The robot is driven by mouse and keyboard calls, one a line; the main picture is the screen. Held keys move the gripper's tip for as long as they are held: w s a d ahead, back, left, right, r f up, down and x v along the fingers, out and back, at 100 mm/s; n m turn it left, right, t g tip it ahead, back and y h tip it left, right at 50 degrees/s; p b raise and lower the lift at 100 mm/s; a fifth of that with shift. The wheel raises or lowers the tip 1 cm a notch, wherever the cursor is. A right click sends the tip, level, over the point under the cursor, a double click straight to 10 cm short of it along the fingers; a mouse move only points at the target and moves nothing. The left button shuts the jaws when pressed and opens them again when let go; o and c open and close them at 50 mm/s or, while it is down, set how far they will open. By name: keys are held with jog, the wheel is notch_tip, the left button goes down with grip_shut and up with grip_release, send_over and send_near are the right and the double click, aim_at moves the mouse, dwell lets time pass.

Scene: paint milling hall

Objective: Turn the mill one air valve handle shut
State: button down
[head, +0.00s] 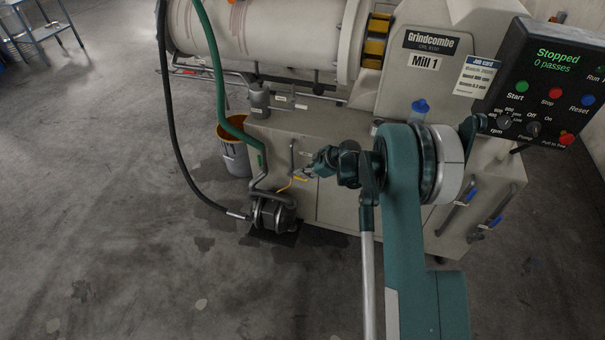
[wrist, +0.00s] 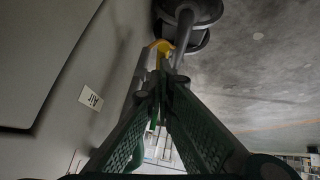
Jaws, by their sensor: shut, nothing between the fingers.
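The air valve handle is yellow. In the head view a small part of the yellow handle (head: 284,188) shows low on the front of Mill 1, just left of my gripper (head: 308,171). In the wrist view the yellow handle (wrist: 161,47) shows just beyond the fingertips of my gripper (wrist: 161,80). The fingers are shut with nothing between them. I cannot tell whether the tips touch the handle. A white label reading "Air" (wrist: 91,97) is on the grey mill panel at the left of the wrist view. The valve body is mostly hidden.
A pump (head: 272,212) with a green hose (head: 214,75) and a black hose (head: 172,120) stands on the floor left of the valve. A bucket (head: 234,158) is behind it. The control panel (head: 543,85) reads "Stopped".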

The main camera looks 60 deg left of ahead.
jog(key=shift+w+d+f, duration=0.15)
jog(key=shift+w, duration=0.15)
jog(key=shift+s+r, duration=0.1)
jog(key=shift+r, duration=0.35)
jog(key=s+p+v, duration=0.1)
jog(key=p+v, duration=0.1)
jog(key=v, duration=1)
jog(key=shift+r, duration=0.5)
jog(key=shift+w, duration=0.1)
